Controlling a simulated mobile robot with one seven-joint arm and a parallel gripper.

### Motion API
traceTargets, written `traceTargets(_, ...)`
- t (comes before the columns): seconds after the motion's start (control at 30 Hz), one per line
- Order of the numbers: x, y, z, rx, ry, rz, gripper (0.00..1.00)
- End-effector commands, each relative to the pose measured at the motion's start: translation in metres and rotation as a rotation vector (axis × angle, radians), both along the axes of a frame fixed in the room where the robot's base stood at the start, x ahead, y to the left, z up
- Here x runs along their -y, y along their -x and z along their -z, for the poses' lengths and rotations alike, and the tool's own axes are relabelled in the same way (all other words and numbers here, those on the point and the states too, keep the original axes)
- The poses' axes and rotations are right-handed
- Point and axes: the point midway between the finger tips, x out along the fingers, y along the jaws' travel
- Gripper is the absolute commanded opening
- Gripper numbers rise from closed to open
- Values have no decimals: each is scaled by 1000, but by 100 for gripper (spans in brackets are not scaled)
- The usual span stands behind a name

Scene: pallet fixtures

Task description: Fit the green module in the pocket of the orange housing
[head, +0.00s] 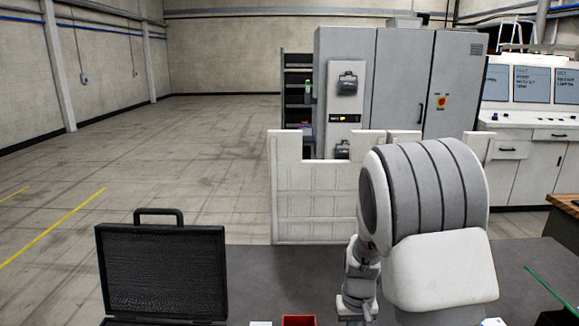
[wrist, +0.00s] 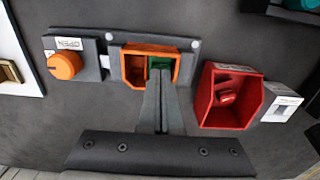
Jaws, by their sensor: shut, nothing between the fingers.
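The orange housing (wrist: 127,68) is fixed on a grey plate in the upper middle of the wrist view. Its left part shows an empty orange-brown recess. The green module (wrist: 159,62) shows as a green patch inside its right part, partly hidden behind my fingers; I cannot tell how deep or level it sits. My gripper (wrist: 158,76) is shut and empty, with its fingertips at the housing's near edge, close to the green patch. I cannot tell whether they touch. In the head view my arm is in front, and the housing and module are out of view.
An orange knob (wrist: 65,66) with an OPEN label is left of the housing. A red bin (wrist: 229,112) holding a small red part (wrist: 227,97) stands close on the right, beside a white-labelled block (wrist: 281,103). A black case (head: 160,270) stands open on the dark table, left.

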Motion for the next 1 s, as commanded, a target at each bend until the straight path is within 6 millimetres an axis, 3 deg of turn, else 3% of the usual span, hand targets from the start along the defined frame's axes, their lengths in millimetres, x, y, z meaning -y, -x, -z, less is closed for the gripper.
traceTargets(0.47,0,0,-2,0,0,0,0)
traceTargets(1.0,0,0,-45,1,-1,1,0)
